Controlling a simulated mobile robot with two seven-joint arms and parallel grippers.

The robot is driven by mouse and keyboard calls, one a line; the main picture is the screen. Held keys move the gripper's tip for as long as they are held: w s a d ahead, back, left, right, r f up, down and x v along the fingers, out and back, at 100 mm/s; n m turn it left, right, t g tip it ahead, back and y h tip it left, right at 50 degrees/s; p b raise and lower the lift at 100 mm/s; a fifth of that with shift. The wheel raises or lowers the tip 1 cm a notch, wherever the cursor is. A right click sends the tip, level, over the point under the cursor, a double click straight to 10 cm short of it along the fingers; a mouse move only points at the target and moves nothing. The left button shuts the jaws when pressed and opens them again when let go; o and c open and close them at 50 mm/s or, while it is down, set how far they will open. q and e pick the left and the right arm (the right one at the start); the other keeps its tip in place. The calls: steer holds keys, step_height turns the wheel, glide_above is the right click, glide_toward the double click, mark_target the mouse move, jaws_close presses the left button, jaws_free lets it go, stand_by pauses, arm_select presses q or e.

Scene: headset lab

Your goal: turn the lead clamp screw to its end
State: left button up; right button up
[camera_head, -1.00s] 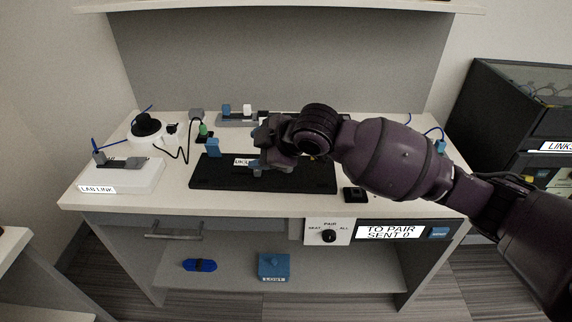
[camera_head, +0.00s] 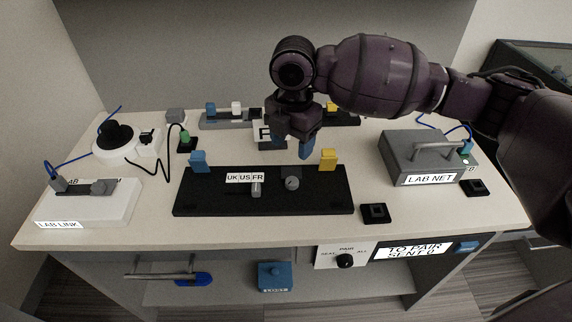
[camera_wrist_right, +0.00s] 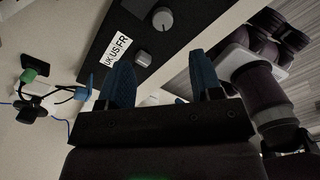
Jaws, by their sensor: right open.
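A black board (camera_head: 215,200) lies on the table with a "UK US FR" label (camera_head: 245,177). Two small grey knobs stand on it, a left knob (camera_head: 257,188) and a round right knob (camera_head: 292,183). I cannot tell for sure which part is the lead clamp screw. My right gripper (camera_head: 305,148) is open and empty, with blue fingers, above and behind the board, apart from both knobs. In the right wrist view, the round knob (camera_wrist_right: 162,19) and the other knob (camera_wrist_right: 143,58) show beyond the open fingers (camera_wrist_right: 163,85). My left gripper is not in view.
A blue block (camera_head: 199,160) and a yellow block (camera_head: 328,158) stand at the board's back corners. The "LAB NET" box (camera_head: 425,157) is right of it, the white "LAB LINK" box (camera_head: 90,203) left. A white round device (camera_head: 113,142) with cables stands at back left.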

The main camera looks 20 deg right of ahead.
mark_target(292, 180)
steer(key=f+b, duration=0.1)
steer(key=f, duration=0.6)
steer(key=f+b, duration=0.1)
steer(key=f, duration=0.2)
steer(key=shift+s+f+b, duration=0.25)
steer(key=shift+f+b, duration=0.05)
steer(key=shift+b, duration=0.05)
